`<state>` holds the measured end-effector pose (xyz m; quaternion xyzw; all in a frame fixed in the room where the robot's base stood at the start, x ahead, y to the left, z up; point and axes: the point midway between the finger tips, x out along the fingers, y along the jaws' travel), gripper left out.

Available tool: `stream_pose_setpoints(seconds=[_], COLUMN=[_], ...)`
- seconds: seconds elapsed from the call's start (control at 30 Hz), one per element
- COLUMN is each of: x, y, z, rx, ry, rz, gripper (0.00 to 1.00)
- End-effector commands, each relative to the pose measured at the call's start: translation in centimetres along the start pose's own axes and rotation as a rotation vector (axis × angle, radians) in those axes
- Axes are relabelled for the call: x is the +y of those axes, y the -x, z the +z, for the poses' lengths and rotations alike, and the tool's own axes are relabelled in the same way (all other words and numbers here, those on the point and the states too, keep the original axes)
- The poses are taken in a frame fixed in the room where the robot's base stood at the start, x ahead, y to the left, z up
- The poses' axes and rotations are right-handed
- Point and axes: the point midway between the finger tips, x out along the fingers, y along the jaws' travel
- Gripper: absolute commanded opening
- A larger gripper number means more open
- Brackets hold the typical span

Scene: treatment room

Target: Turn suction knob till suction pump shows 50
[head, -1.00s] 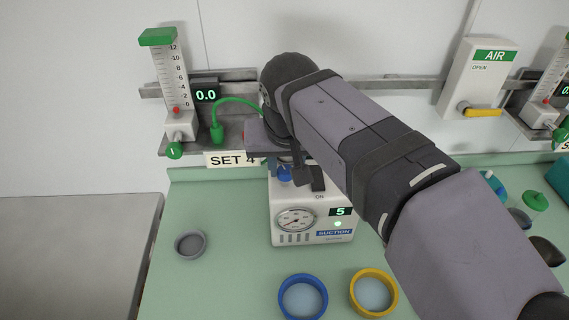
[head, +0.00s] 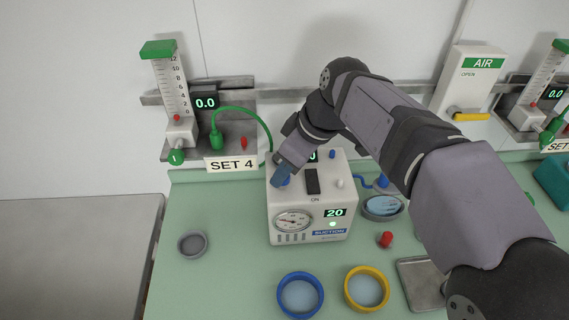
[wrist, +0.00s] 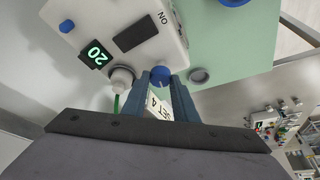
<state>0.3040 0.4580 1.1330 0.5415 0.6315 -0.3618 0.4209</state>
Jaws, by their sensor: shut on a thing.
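The white suction pump (head: 277,222) stands on the green counter, with a round gauge (head: 293,221) on its front. Its front display (head: 335,213) reads 20, and a green light glows below it. A display on the pump's top also reads 20 in the wrist view (wrist: 95,54). The blue suction knob (wrist: 160,75) is on the top, at the left corner in the head view. My gripper (wrist: 166,84) is shut on the knob, one finger at each side. In the head view my gripper (head: 283,177) comes down tilted and partly hides the knob.
A dark switch (head: 312,181) sits beside the knob. A green hose (head: 247,110) runs close behind my gripper. Blue (head: 301,293) and yellow (head: 367,288) ringed dishes stand in front of the pump; a grey cup (head: 192,244) is at left.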

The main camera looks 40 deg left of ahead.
Motion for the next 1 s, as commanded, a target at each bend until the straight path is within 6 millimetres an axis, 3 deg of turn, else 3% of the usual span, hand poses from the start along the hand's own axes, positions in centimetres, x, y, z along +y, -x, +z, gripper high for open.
stream_pose_setpoints(seconds=[1.0], x=[0.63], y=[0.33], z=[-0.49], rx=[-0.004], ry=[0.892], rz=[-0.374], gripper=[0.04])
